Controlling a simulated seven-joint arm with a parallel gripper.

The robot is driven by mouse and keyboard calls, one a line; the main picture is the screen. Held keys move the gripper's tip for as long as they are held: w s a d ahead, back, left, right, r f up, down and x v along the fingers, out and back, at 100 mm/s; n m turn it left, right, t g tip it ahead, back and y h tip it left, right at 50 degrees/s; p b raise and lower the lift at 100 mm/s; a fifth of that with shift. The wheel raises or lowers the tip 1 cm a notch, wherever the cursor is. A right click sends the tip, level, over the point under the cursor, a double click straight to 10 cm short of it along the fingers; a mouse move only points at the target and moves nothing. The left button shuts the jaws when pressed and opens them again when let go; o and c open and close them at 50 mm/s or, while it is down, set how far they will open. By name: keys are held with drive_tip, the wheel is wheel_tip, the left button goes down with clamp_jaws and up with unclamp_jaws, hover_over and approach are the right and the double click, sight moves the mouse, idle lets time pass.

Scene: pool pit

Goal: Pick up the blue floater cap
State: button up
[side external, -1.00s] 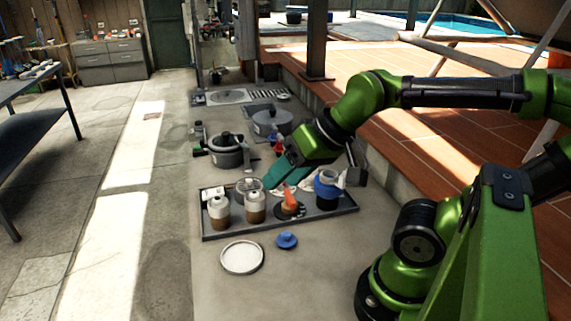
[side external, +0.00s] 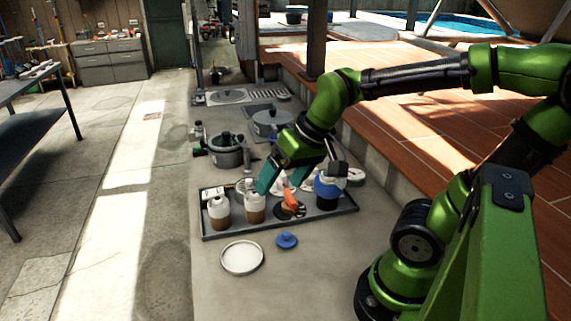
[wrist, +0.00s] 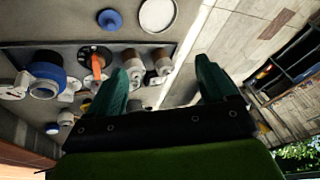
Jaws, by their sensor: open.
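The blue floater cap (side external: 286,240) lies on the grey ledge in front of the tray, beside a white round lid. In the wrist view the blue cap (wrist: 109,19) is at the top, beyond the fingers. My gripper (side external: 285,180) has green fingers and is above the tray, behind the cap and apart from it. In the wrist view my gripper (wrist: 165,75) has its two fingers spread, with nothing held between them.
A dark tray (side external: 225,235) holds two white-and-brown bottles (side external: 219,212), an orange cone (side external: 290,203) and a blue-banded jar (side external: 327,190). A white round lid (side external: 242,258) lies left of the cap. Grey pots (side external: 228,156) stand behind. The ledge in front of the cap is clear.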

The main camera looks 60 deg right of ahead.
drive_tip(key=w+d+f+n+g+h, duration=0.1)
drive_tip(key=w+d+f+n+g, duration=0.2)
drive_tip(key=d+f+g, duration=0.25)
drive_tip(key=n, duration=0.1)
hover_over(286, 233)
drive_tip(key=shift+t, duration=0.25)
drive_tip(key=f, duration=1)
drive_tip(key=shift+s+d, duration=0.25)
drive_tip(key=shift+w+a+f, duration=0.15)
drive_tip(key=shift+f, duration=1.3)
drive_tip(key=shift+w+a+f, duration=0.1)
drive_tip(key=shift+f, duration=1.35)
drive_tip(key=shift+c, duration=0.3)
drive_tip(key=c, duration=1)
drive_tip(key=shift+c, duration=0.2)
